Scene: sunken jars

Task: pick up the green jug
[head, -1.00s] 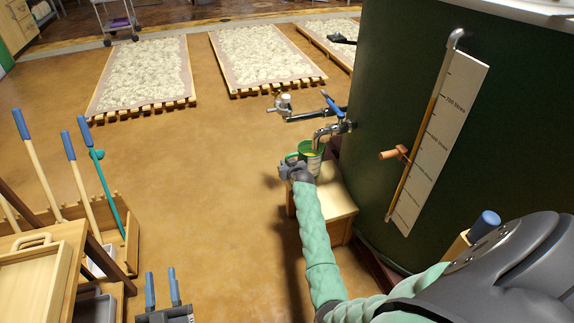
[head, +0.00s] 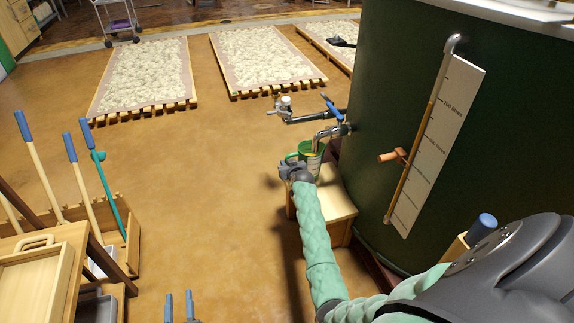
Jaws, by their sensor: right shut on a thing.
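The fingers are small here, and my wrist covers the jug's lower part. My left gripper (head: 179,305) shows only its two blue-tipped fingers at the bottom edge. They are apart, with nothing between them.
The dark green tank (head: 400,110) with a sight gauge (head: 435,150) fills the right side. A second tap valve (head: 290,112) sticks out behind the jug. Wooden racks (head: 145,80) lie at the back. Long-handled tools (head: 75,170) stand at left. The middle floor is clear.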

